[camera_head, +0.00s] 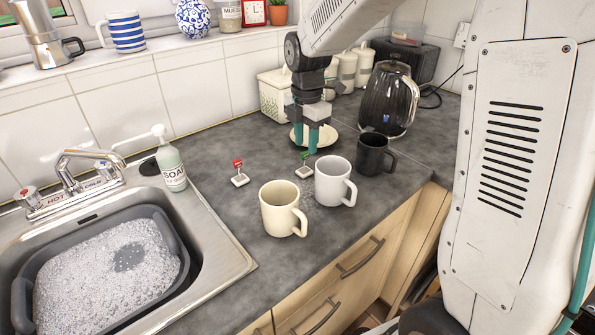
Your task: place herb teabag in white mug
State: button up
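A teabag with a green tag (304,171) lies on the grey worktop just left of the white mug; its tag's writing is too small to read. Another teabag with a red tag (239,180) lies further left. The white mug (332,183) stands upright with its handle to the right. My gripper (313,146) points down with teal fingers, in front of a cream plate, close to the green tag. I cannot tell whether the fingers touch the tag or how far apart they are.
A cream mug (279,209) stands front left of the white mug, and a black mug (372,155) behind right. The cream plate (328,144) and black kettle (389,98) are behind. A soap bottle (172,169) and a sink with a soapy basin (185,262) are left.

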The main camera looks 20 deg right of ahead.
aim_at(305, 153)
jog(key=f, duration=0.6)
jog(key=shift+s+a, duration=0.15)
jog(key=shift+s, duration=0.1)
grip_shut()
